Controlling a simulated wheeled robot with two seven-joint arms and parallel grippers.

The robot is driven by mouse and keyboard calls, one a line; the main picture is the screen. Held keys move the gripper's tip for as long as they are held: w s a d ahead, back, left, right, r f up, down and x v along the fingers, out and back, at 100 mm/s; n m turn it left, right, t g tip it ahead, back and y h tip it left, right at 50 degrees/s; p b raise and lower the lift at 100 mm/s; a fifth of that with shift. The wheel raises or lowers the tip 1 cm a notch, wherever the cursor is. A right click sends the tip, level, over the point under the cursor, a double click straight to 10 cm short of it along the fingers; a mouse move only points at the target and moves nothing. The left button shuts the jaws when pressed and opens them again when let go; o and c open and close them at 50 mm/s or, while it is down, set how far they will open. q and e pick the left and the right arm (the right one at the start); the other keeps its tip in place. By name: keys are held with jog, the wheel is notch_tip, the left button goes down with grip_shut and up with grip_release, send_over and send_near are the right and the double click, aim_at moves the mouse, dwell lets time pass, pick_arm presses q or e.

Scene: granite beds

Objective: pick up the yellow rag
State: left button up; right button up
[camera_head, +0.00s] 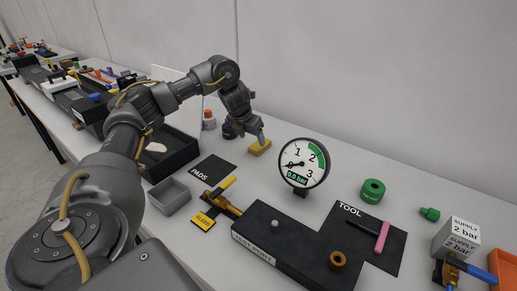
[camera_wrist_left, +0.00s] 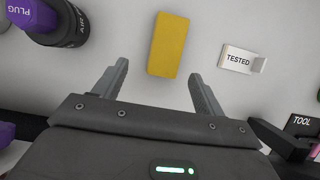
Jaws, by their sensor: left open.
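The yellow rag (camera_head: 259,148) is a small folded yellow block on the white bench, left of the pressure gauge in the head view. In the left wrist view the yellow rag (camera_wrist_left: 169,45) lies flat, just beyond the fingertips and roughly between their lines. My left gripper (camera_head: 262,139) is over the rag in the head view, fingers pointing down. In the left wrist view my left gripper (camera_wrist_left: 158,70) shows two spread fingers with nothing between them. My right gripper is not in either view.
A round gauge (camera_head: 304,164) stands right of the rag. A purple plug (camera_wrist_left: 20,12) and dark cylinder (camera_wrist_left: 65,20) are left of it. A white "TESTED" tag (camera_wrist_left: 242,59) lies to its right. A black "PADS" mat (camera_head: 212,168) and black bin (camera_head: 172,152) are nearby.

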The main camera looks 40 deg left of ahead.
aim_at(257, 145)
pick_arm(q)
jog(key=w+f, duration=0.2)
jog(key=shift+d+f+p, duration=0.35)
jog(key=shift+d, duration=0.05)
jog(key=shift+w+a+f, duration=0.15)
jog(key=shift+f, duration=0.35)
jog(key=shift+w+a+f, duration=0.1)
jog(key=shift+a+f, duration=0.05)
jog(key=shift+f, duration=0.35)
jog(key=shift+d+r, duration=0.1)
jog(key=shift+d, duration=0.05)
jog(key=c, duration=1.1)
jog(key=shift+o, duration=0.2)
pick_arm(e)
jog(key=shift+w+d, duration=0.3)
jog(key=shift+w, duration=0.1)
